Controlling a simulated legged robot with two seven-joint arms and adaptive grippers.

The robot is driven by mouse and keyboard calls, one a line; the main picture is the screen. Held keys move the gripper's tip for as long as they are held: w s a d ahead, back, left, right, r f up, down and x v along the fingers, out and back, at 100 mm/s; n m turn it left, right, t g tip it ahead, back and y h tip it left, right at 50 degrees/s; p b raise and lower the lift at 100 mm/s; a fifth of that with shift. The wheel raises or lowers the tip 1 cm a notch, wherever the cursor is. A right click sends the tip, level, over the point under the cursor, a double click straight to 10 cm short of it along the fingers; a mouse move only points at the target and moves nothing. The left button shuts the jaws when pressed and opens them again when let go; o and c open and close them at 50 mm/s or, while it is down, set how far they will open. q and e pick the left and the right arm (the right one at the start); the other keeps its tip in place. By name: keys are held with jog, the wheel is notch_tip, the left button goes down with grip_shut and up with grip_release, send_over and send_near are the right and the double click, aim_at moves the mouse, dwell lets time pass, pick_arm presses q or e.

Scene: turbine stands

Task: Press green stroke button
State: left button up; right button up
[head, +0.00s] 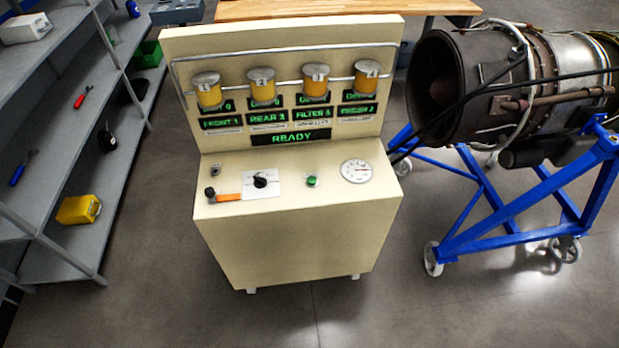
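The green stroke button (311,181) is a small round green knob on the sloped top of a cream console (297,240). It sits between a black rotary selector (260,180) on a white plate and a round white dial gauge (356,171). A lit green display (292,137) above reads READY. Several numbered yellow jars (262,88) with grey lids are fixed to the upright panel, with small green displays below them. Neither of my grippers is in view.
An orange-handled lever (228,197) is at the console's left. Grey shelves (75,190) with tools and a yellow box (78,210) stand left. A turbine engine (510,90) on a blue wheeled stand (520,212) stands right. The floor in front is clear.

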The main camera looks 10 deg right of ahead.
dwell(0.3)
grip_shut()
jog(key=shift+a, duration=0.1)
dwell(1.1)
